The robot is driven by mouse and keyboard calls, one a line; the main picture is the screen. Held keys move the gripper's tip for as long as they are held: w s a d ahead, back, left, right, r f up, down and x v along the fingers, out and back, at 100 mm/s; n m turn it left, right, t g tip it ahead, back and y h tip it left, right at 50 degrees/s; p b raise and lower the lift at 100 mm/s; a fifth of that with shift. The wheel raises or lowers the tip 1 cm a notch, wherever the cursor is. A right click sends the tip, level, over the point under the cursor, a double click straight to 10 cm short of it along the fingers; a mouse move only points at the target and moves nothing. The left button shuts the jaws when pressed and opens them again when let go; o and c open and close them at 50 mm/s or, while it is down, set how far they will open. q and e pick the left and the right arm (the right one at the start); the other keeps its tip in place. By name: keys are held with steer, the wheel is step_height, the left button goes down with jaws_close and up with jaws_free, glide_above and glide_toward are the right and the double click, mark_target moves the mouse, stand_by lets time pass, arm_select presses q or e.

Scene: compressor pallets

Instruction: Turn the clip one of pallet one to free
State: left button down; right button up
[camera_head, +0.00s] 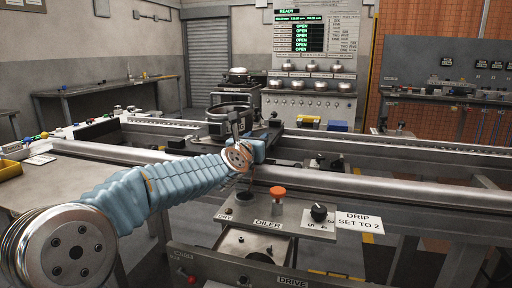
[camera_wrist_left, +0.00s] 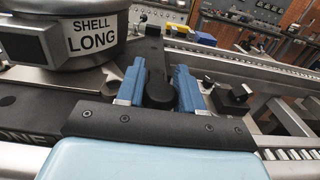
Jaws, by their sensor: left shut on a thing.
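Pallet one (camera_wrist_left: 30,112) is a dark plate; part of its lettering, "ONE", shows at the left of the left wrist view. It carries a grey metal shell (camera_wrist_left: 70,38) labelled "SHELL LONG", which also stands on the rail line in the head view (camera_head: 230,112). My left gripper (camera_wrist_left: 158,74) has its two blue fingers on either side of a black rounded clip (camera_wrist_left: 158,94) beside the shell, and is shut on it. In the head view my left gripper (camera_head: 258,148) is at the pallet's near edge, and the clip is hidden. My right gripper is in neither view.
A second black block with a knob (camera_wrist_left: 234,97) sits right of the gripper. Roller rails (camera_head: 380,148) run across the scene. In front are an oiler with an orange cap (camera_head: 277,191) and a black dial (camera_head: 319,212). A status panel (camera_head: 300,37) stands behind.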

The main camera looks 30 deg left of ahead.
arm_select(q)
steer(key=c, duration=0.8)
jaws_free()
steer(key=b+v, duration=0.2)
steer(key=v, duration=1.1)
steer(key=shift+s+b, duration=0.4)
